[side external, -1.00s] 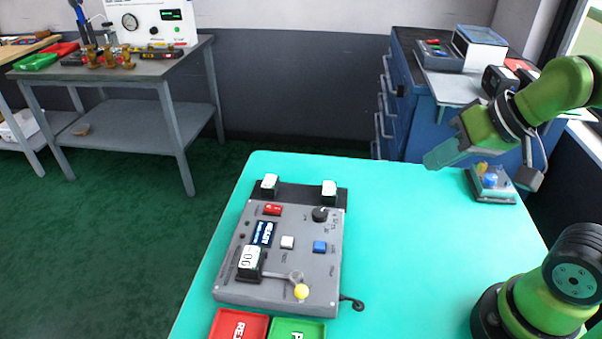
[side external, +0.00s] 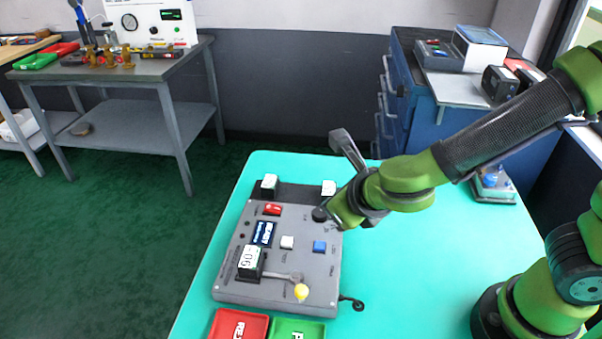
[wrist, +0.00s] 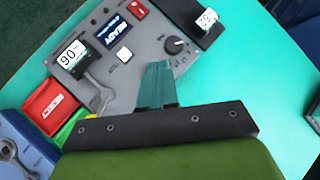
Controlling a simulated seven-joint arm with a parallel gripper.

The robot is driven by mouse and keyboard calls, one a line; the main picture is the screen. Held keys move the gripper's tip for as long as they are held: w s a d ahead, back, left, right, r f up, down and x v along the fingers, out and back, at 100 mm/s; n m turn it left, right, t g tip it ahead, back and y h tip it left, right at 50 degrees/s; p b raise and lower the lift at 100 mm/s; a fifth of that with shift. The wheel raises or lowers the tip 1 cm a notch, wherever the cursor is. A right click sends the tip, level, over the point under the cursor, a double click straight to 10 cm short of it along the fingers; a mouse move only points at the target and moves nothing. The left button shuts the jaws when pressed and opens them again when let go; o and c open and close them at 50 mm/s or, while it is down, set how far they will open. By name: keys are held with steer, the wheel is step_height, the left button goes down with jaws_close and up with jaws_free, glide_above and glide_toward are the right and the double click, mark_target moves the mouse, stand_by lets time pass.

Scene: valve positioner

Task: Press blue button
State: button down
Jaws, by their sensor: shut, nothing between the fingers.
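The blue button (side external: 319,246) is a small square on the right half of the grey control panel (side external: 230,286), below the black knob (side external: 319,214). In the side view it is uncovered, and nothing touches it. My arm reaches in from the right, and its wrist end is over the panel's upper right edge, above and right of the button. My gripper (wrist: 157,72) is shut and empty in the wrist view, its teal-looking fingers over the panel below the knob. The blue button does not show in the wrist view; the fingers probably hide it. The fingertips are hard to make out in the side view.
Red (side external: 238,326) and green (side external: 296,330) trays lie in front.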

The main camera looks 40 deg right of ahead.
mark_target(322, 248)
steer(key=shift+w+a+r+n+t+y, duration=0.15)
steer(key=shift+w+a+r+n, duration=0.05)
steer(key=shift+n, duration=0.85)
steer(key=shift+w+a+r+n+t+y, duration=0.1)
steer(key=shift+w+a+r+n, duration=0.1)
steer(key=shift+n, duration=0.9)
steer(key=shift+w+a+r+n+t+y, duration=0.15)
steer(key=shift+w+a+n, duration=0.05)
steer(key=shift+n, duration=0.85)
steer(key=shift+f, duration=0.1)
steer(key=shift+f, duration=4.35)
steer(key=shift+f, duration=0.4)
steer(key=shift+f, duration=0.4)
steer(key=shift+r, duration=0.85)
